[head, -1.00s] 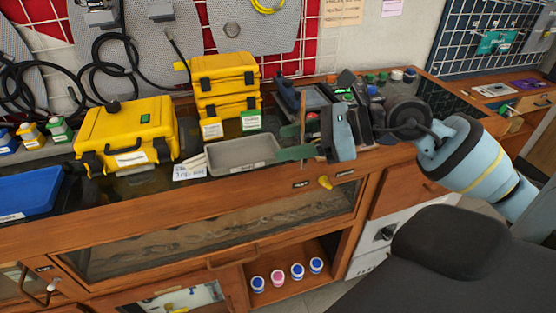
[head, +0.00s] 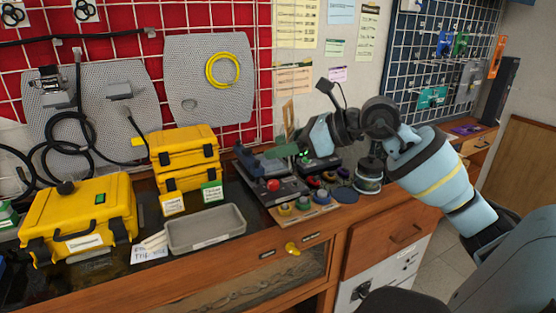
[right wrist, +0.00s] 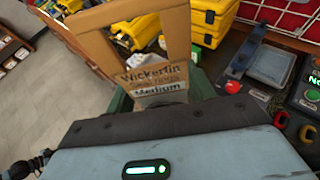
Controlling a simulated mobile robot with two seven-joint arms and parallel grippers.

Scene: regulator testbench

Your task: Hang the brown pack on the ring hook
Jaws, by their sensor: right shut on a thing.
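The brown pack (right wrist: 155,75) is a tan piece with an open window frame and printing that includes "Medium". My right gripper (right wrist: 160,98) is shut on its lower part with green fingers. In the head view the pack (head: 288,114) shows small and nearly edge-on above the right gripper (head: 291,146), held upright over the bench devices and apart from the wall. I cannot tell which fitting is the ring hook; cards with black rings (head: 85,10) hang on the red grid at top left. My left gripper is not in view.
Yellow cases (head: 82,222) and a grey tray (head: 205,228) stand on the bench left of the gripper. Devices with coloured knobs (head: 300,205) lie below it. A yellow cable coil (head: 223,70) hangs on a grey wall panel. A blue grid board (head: 432,60) is at right.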

